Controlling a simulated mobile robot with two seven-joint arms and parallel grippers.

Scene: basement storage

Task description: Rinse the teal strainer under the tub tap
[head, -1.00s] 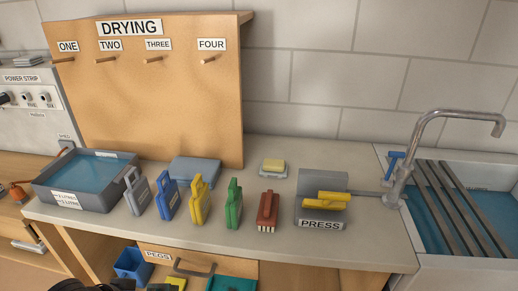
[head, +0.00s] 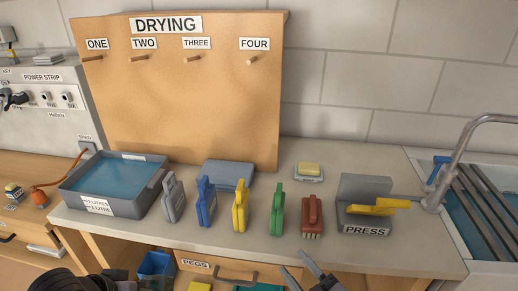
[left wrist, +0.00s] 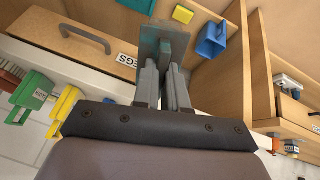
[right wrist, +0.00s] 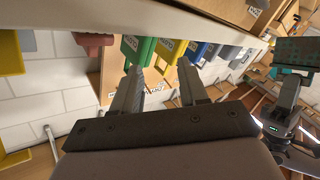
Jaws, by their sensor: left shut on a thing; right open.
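My left gripper (left wrist: 165,85) is shut on the teal strainer (left wrist: 149,38), held beyond its fingertips in the left wrist view. The strainer's speckled teal face also shows at the right edge of the right wrist view (right wrist: 298,52). In the head view only my dark left arm shows, low at the left; the strainer is not visible there. My right gripper (head: 303,270) is open and empty in front of the counter's front edge.
On the counter stand grey, blue, yellow and green clips, a red brush (head: 312,217), a soap dish (head: 308,173) and the press (head: 365,210). A water tray (head: 105,200) is at the left. Below are a PEGS drawer (head: 225,272) and a blue bin (head: 155,266).

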